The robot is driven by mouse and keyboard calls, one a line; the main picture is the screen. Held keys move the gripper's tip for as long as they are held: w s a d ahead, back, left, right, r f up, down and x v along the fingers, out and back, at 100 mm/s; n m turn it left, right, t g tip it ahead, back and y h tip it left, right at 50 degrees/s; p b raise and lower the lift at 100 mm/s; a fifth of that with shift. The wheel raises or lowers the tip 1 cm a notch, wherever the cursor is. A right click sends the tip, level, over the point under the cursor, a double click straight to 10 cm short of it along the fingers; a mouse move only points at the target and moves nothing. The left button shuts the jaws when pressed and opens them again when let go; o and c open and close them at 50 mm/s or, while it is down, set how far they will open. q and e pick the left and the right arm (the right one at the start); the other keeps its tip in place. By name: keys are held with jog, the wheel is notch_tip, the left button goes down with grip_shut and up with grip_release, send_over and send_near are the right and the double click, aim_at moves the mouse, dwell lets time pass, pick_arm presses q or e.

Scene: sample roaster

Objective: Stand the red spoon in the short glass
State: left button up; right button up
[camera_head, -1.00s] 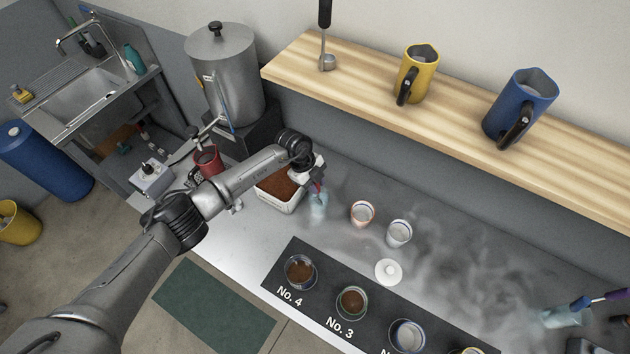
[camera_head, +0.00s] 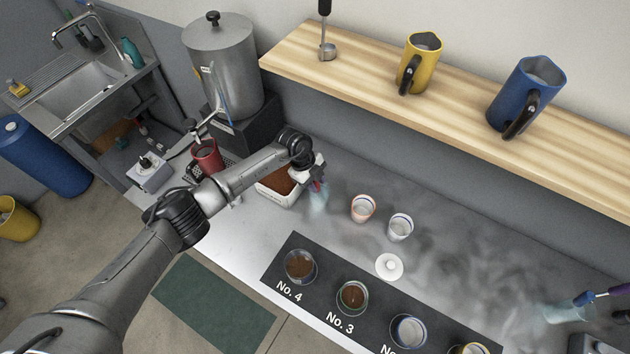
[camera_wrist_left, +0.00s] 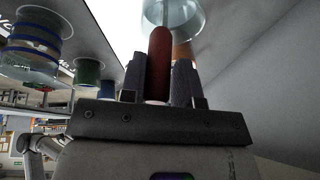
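The short glass (camera_head: 318,203) is a pale bluish clear glass on the steel counter, right of the white tray of brown grounds. My left gripper (camera_head: 318,184) is just above it, pointing down. In the left wrist view my left gripper (camera_wrist_left: 160,75) has its two dark fingers close against the sides of the red spoon's handle (camera_wrist_left: 160,55). The spoon's thin shaft runs from the handle into the glass (camera_wrist_left: 185,14). The spoon's lower end is hard to make out. In the head view only a little of the red spoon (camera_head: 316,184) shows. My right gripper does not show clearly.
The white tray (camera_head: 283,197) stands close left of the glass. Two cups, one orange-rimmed (camera_head: 363,208) and one white (camera_head: 400,227), and a white lid (camera_head: 389,267) are to the right. A black numbered mat (camera_head: 325,302) holds several glasses. A wooden shelf (camera_head: 445,115) overhangs behind.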

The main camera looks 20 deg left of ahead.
pick_arm(q)
jog(key=o, duration=0.4)
jog(key=shift+o, duration=0.2)
jog(key=shift+r, duration=0.1)
jog(key=v, duration=1.3)
jog(key=shift+r, duration=0.35)
jog(key=shift+a, duration=0.1)
